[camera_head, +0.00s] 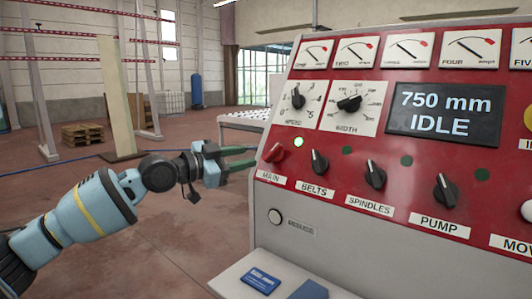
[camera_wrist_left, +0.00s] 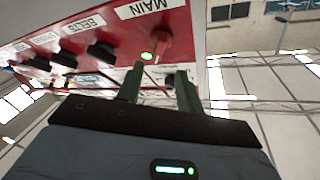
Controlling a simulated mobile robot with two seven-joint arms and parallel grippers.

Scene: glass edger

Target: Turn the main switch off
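The main switch is a red knob (camera_head: 273,153) above the MAIN label at the left edge of the red control panel (camera_head: 330,178). A lit green lamp (camera_head: 299,142) is just up and right of it. My left gripper (camera_head: 248,156) has green fingers that point at the knob from the left. In the left wrist view the fingers (camera_wrist_left: 160,82) are apart with a gap between them, and the red knob (camera_wrist_left: 166,45) shows beyond their tips, not between them. Nothing is held. My right gripper is not in view.
The BELTS knob (camera_head: 319,162), SPINDLES knob (camera_head: 375,175) and PUMP knob (camera_head: 445,191) stand in a row to the right. The display (camera_head: 445,112) reads 750 mm, IDLE. A ledge (camera_head: 235,284) with blue items juts out below. Open floor lies left of the panel.

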